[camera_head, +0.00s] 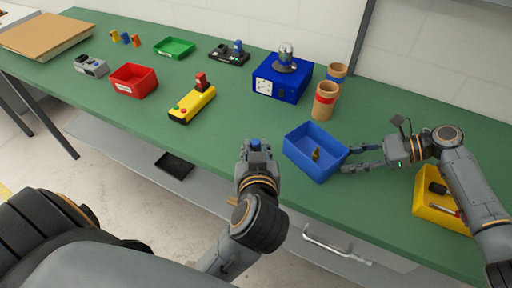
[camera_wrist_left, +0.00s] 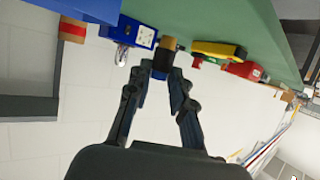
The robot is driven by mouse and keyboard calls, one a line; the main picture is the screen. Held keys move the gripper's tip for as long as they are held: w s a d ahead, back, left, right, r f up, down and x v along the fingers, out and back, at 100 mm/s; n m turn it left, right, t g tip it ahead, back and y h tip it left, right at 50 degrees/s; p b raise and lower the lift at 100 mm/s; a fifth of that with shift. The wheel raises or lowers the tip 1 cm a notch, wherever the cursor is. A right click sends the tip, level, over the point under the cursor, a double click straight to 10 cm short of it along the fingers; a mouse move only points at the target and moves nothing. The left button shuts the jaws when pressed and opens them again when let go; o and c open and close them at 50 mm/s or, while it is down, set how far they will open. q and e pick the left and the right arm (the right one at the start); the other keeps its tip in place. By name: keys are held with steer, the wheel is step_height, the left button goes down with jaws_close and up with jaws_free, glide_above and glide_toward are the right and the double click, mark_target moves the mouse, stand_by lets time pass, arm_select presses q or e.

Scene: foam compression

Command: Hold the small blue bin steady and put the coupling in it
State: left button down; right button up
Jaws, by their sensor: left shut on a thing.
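The small blue bin (camera_head: 300,155) stands on the green table, right of centre in the head view. In the left wrist view the coupling (camera_wrist_left: 165,53) looks brown and blue between the fingertips (camera_wrist_left: 160,70). My right gripper (camera_head: 352,158) is at the bin's right side with its fingers apart. I cannot tell whether they touch the bin.
Behind the bin stand cardboard cups (camera_head: 324,101) and a blue box (camera_head: 282,82). A yellow bin (camera_head: 430,207) is at the right, under my right arm. A yellow control box (camera_head: 190,106) and a red bin (camera_head: 133,80) lie left. The table between control box and blue bin is clear.

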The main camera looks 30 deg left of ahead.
jaws_close()
